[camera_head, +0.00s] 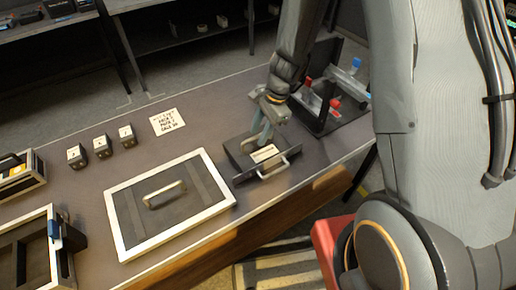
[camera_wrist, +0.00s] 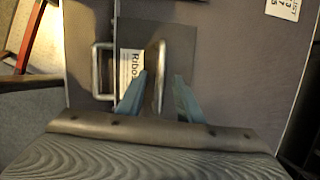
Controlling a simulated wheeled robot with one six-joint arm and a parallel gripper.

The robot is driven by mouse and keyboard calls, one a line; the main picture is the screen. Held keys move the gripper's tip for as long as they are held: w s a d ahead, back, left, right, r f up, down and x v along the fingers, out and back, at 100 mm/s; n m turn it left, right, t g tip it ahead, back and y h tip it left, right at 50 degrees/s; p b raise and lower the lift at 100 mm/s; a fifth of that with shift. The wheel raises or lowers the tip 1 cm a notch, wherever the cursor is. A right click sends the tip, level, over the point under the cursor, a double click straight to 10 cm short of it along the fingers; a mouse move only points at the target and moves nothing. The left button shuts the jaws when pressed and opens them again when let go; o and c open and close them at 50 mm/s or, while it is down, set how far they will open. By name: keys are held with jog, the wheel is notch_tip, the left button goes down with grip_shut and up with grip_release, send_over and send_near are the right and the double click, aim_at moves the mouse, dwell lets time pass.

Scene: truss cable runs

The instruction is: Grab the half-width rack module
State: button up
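The half-width rack module, as I take it, is the small dark unit (camera_head: 238,158) near the table's front edge, with a pale label and a metal front handle (camera_head: 272,169). In the wrist view the module (camera_wrist: 181,45) shows a label with cut-off lettering, the front handle (camera_wrist: 97,72) and a second bar handle (camera_wrist: 161,72). My gripper (camera_head: 265,137) is over the module. In the wrist view its blue-grey fingers (camera_wrist: 160,94) are apart, one either side of the second handle's near end. Contact with the handle cannot be told.
A white-framed dark panel with a handle (camera_head: 125,217) lies left of the module. Small white-and-dark blocks (camera_head: 101,147) and a written note (camera_head: 168,122) are behind it. Open trays (camera_head: 57,250) stand at the left. A dark holder with red and blue parts (camera_head: 318,126) stands at the right.

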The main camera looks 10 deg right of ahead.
jog(key=shift+f, duration=0.4)
dwell(0.5)
grip_shut()
dwell(1.4)
